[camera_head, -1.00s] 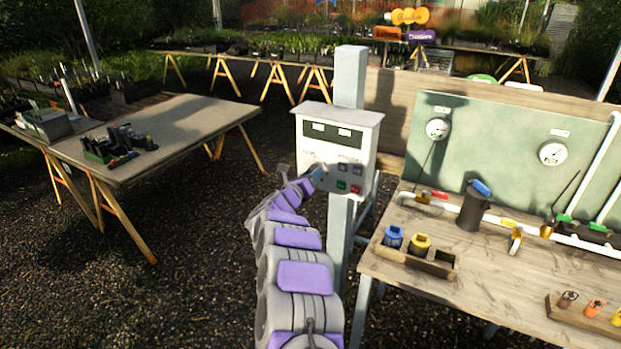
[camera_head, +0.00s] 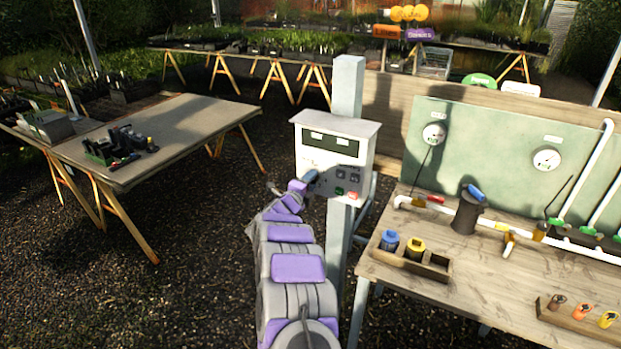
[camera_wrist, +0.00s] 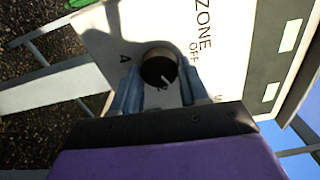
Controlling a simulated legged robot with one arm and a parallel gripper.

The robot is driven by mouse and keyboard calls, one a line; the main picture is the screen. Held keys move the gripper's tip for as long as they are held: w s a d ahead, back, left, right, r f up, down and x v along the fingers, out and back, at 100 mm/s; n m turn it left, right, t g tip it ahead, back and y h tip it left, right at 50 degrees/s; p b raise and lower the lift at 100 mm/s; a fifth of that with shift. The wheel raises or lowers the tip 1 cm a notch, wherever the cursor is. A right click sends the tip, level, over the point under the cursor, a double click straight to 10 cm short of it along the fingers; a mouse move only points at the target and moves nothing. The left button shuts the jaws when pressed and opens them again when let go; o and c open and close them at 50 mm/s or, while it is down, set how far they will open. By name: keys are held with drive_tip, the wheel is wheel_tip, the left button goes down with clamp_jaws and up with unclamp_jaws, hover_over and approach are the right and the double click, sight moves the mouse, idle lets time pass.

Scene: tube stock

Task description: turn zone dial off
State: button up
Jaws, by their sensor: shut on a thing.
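The zone dial (camera_wrist: 160,69) is a round black knob with a pale pointer mark on the white face of the control box (camera_head: 334,128). The pointer slants toward the lower right in that view, away from the word OFF. My gripper (camera_wrist: 160,88) is shut on the dial, with a blue-grey finger on each side of it. In the head view my gripper (camera_head: 310,177) reaches the box's lower left face and hides the dial.
Small buttons, red and green among them, sit right of my gripper on the box. The box stands on a grey post (camera_head: 347,85). A wooden bench (camera_head: 450,265) with pipes, gauges and a bottle caddy stands to the right. A table (camera_head: 180,135) stands left, with open gravel between.

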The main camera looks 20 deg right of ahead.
drive_tip(key=n+p, duration=0.4)
drive_tip(key=n, duration=0.2)
drive_tip(key=n+p, duration=0.5)
drive_tip(key=n, duration=0.2)
drive_tip(key=shift+w+a, duration=0.1)
drive_tip(key=shift+a, duration=0.1)
drive_tip(key=shift+f, duration=0.1)
idle(0.3)
drive_tip(key=o, duration=0.9)
drive_tip(key=shift+w+f, duration=0.15)
drive_tip(key=shift+w, duration=0.05)
drive_tip(key=shift+o, duration=0.8)
drive_tip(key=shift+s+r, duration=0.15)
drive_tip(key=shift+r, duration=0.1)
